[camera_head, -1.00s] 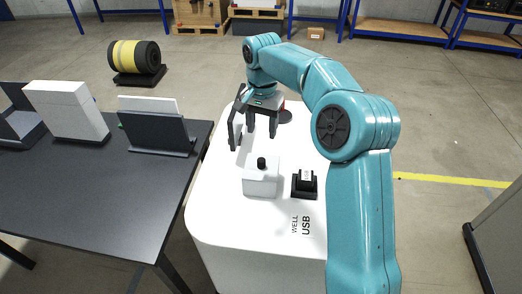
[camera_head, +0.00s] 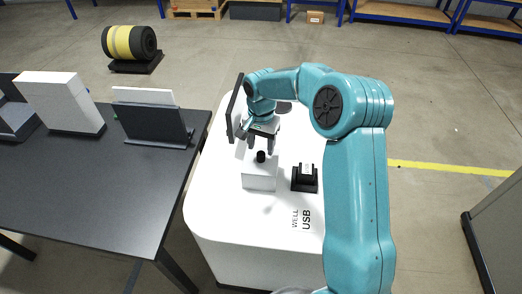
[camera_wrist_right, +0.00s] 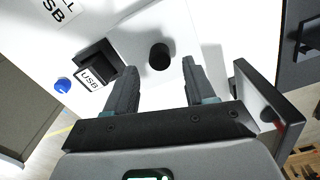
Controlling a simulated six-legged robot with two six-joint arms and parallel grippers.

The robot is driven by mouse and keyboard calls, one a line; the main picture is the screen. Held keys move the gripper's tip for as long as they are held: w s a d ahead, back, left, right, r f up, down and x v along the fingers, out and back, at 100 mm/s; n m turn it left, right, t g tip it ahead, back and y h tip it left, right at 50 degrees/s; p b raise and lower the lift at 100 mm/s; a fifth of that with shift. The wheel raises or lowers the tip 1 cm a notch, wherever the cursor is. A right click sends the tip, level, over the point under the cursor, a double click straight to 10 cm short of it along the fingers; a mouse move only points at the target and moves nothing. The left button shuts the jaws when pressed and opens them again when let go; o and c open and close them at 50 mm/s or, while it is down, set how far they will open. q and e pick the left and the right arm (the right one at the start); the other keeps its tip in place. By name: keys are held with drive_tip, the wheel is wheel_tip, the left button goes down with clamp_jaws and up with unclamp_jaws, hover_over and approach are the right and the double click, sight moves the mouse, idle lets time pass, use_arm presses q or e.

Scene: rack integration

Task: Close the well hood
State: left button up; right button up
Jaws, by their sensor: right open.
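A white box (camera_head: 260,180) with a black knob (camera_head: 261,157) on top stands on the white rounded pedestal (camera_head: 225,215). A thin, dark-edged upright panel (camera_head: 235,108) stands behind it to the left; I cannot tell whether this panel or the box is the well hood. My right gripper (camera_head: 260,145) is open and points down just above the knob. In the right wrist view the knob (camera_wrist_right: 159,57) appears between the two open fingers (camera_wrist_right: 159,75), apart from both. The dark panel (camera_wrist_right: 272,100) shows to the right there. My left gripper is out of view.
A black USB block (camera_head: 305,178) stands right of the box, and a blue button (camera_wrist_right: 62,86) is near it. A dark table (camera_head: 90,190) with a white box (camera_head: 62,100) and a dark stand (camera_head: 157,127) is at the left. The pedestal's front is clear.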

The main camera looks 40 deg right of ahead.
sight(261, 153)
wheel_tip(261, 153, down, 3)
drive_tip(key=shift+s+a+f, duration=0.1)
drive_tip(key=shift+f, duration=0.4)
drive_tip(key=shift+r, duration=0.15)
clamp_jaws()
drive_tip(key=s+d+b, duration=0.1)
drive_tip(key=s+d, duration=0.2)
drive_tip(key=s+d+b, duration=0.1)
drive_tip(key=s+d, duration=0.2)
drive_tip(key=s, duration=0.1)
drive_tip(key=s+d+b, duration=0.1)
drive_tip(key=s+d, duration=0.2)
drive_tip(key=s, duration=0.1)
drive_tip(key=shift+s+d, duration=0.1)
drive_tip(key=shift+c, duration=2.1)
unclamp_jaws()
drive_tip(key=o, duration=0.4)
